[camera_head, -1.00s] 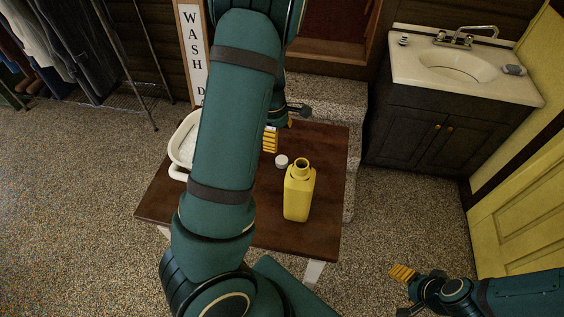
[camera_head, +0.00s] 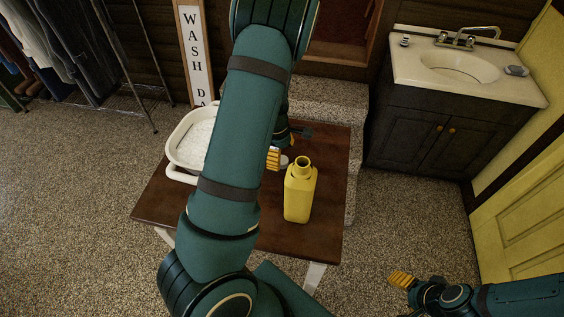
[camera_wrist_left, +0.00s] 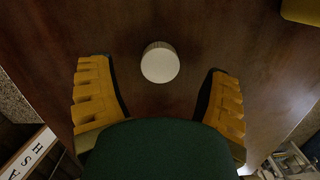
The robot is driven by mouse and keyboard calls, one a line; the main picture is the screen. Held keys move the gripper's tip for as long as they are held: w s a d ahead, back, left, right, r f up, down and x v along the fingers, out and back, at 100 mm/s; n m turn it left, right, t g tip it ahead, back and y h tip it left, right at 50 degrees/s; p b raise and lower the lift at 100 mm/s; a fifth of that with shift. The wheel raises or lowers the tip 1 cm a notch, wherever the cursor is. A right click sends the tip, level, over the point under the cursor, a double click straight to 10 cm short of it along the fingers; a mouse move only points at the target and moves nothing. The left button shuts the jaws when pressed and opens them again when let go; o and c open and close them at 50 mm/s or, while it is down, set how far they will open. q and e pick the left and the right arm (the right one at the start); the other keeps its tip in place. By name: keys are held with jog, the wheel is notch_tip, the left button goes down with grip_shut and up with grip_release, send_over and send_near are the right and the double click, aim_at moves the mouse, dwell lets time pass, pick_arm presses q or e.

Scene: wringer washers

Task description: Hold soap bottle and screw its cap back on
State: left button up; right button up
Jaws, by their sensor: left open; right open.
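The yellow soap bottle (camera_head: 299,195) stands upright and uncapped on the brown table (camera_head: 322,228), its neck open. The white cap (camera_wrist_left: 160,63) lies on the table to the left of the bottle. In the head view it is partly hidden behind my left gripper (camera_head: 274,158). In the left wrist view my left gripper (camera_wrist_left: 157,92) is open, with the cap between the lines of its two yellow fingers, touching neither. A corner of the bottle (camera_wrist_left: 302,10) shows at top right there. My right gripper (camera_head: 402,279) is open and empty, off the table at lower right.
A white tub (camera_head: 180,153) stands at the table's left back, partly behind my left arm. A "WASH" sign (camera_head: 196,60) stands behind it. A sink cabinet (camera_head: 428,130) is at the back right. The table's right front is clear.

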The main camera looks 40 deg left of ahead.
aim_at(282, 160)
pick_arm(q)
notch_tip(282, 160, down, 3)
jog(key=shift+d+r, duration=0.15)
jog(key=shift+r, duration=0.05)
jog(key=c, duration=0.9)
jog(key=shift+r, duration=0.15)
notch_tip(282, 160, up, 10)
jog(key=p, duration=0.2)
jog(key=shift+p, duration=0.4)
